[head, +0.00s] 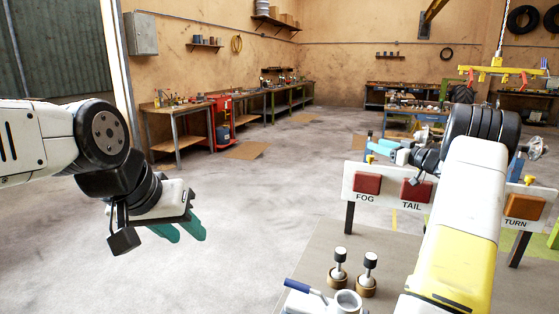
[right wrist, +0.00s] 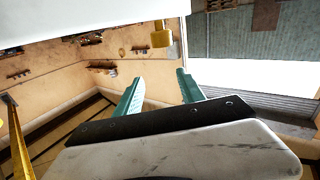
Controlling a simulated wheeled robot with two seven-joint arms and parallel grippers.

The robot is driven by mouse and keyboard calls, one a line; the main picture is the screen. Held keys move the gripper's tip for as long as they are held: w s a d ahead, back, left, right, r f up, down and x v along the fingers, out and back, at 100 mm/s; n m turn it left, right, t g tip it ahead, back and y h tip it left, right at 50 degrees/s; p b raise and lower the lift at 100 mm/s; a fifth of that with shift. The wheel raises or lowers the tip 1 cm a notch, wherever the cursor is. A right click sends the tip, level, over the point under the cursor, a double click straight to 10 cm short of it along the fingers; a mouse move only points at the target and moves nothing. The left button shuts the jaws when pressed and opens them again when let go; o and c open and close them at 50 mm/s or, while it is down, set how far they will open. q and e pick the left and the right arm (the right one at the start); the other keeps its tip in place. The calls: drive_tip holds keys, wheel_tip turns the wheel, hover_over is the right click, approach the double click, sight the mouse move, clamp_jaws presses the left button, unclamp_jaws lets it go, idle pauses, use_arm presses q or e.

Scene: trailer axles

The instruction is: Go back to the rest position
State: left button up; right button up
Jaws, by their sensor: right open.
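My left gripper (head: 180,230) hangs at the left in the head view with its teal fingers over open floor. The fingers are seen from the side, and the gap between them is unclear. My right arm reaches forward at the right of the head view, across the bench and sign board. Its gripper is largely hidden there behind the arm. In the right wrist view my right gripper (right wrist: 158,90) has its two teal fingers apart, with nothing between them.
A board with a red FOG block (head: 367,183), a red TAIL block (head: 416,190) and an orange TURN block (head: 525,206) stands close to my right arm. Two black-topped levers (head: 340,262) and a blue handle (head: 305,290) stand below. Floor (head: 270,200) in the middle is clear.

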drive_tip(key=s+a+r+m+t+h, duration=0.1)
drive_tip(key=s+a+r+m+h, duration=0.2)
drive_tip(key=r+h, duration=0.35)
drive_tip(key=s+a+r+m+h, duration=0.3)
drive_tip(key=r, duration=0.6)
drive_tip(key=s+a+f+g+y, duration=0.1)
drive_tip(key=s+a+f+g, duration=0.2)
drive_tip(key=s, duration=1)
drive_tip(key=s+a+f+g, duration=0.4)
drive_tip(key=s+a+f, duration=0.3)
drive_tip(key=s+a, duration=0.4)
drive_tip(key=s+a+f+g+y, duration=0.1)
drive_tip(key=s+a+f+g, duration=0.2)
drive_tip(key=s, duration=1.2)
drive_tip(key=a+f, duration=0.3)
drive_tip(key=shift+s+a+g+y, duration=0.2)
drive_tip(key=shift+a+g+y, duration=0.1)
drive_tip(key=shift+a+y, duration=0.1)
